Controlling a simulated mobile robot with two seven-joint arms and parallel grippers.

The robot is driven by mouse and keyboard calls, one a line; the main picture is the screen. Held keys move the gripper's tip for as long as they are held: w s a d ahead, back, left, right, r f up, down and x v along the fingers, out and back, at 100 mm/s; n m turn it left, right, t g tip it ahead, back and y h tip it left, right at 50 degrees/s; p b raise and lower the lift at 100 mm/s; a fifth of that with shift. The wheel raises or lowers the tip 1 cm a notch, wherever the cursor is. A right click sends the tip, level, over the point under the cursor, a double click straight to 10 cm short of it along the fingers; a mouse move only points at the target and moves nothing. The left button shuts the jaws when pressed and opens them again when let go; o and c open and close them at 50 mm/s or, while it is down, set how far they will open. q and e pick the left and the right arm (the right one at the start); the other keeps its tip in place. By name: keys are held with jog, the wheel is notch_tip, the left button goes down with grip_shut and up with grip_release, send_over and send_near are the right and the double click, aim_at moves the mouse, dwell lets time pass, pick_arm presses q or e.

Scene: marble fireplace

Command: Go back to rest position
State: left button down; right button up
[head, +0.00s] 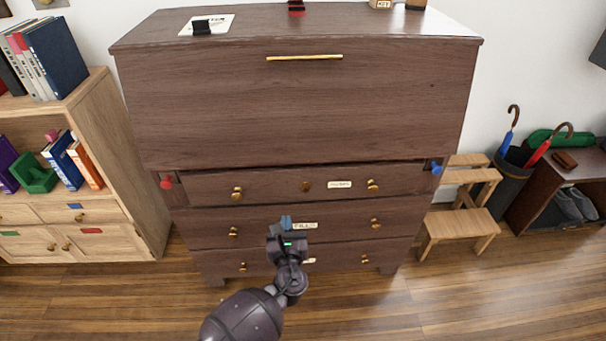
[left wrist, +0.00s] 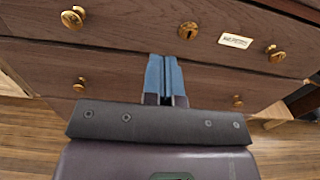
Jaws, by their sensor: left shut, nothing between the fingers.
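My left gripper (head: 286,221) is in front of the middle drawer of a dark wooden cabinet (head: 290,100), near that drawer's label. Its blue fingers are together with nothing between them; they also show in the left wrist view (left wrist: 166,78), pointing at the drawer fronts. I cannot tell from these views whether the fingertips touch the cabinet. The drawers with brass knobs and the large upper panel with a gold handle (head: 305,57) look shut. My right gripper is not in view.
A light wooden bookcase (head: 125,165) with books stands at the left. A small step stool (head: 458,230), an umbrella stand (head: 508,180) and a low shoe shelf (head: 590,174) are at the right. A card (head: 222,20) and small items lie on the cabinet top. The wooden floor in front is clear.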

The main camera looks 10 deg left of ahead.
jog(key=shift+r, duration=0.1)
pick_arm(q)
jog(key=s+a+r+n+g+h+p, duration=0.1)
jog(key=s+a+n, duration=0.3)
jog(key=s+n, duration=0.6)
jog(key=s+a+r+n+g+h+p, duration=0.1)
jog(key=s+a+n, duration=0.4)
jog(key=s+n, duration=0.6)
jog(key=s+a+r+n+g+h+p, duration=0.1)
jog(key=s+a+n+g+p, duration=0.3)
jog(key=s+n, duration=0.6)
jog(key=s+h, duration=0.1)
jog(key=s, duration=0.2)
jog(key=shift+a+n+h, duration=0.2)
jog(key=shift+n+h, duration=0.1)
jog(key=shift+n, duration=0.1)
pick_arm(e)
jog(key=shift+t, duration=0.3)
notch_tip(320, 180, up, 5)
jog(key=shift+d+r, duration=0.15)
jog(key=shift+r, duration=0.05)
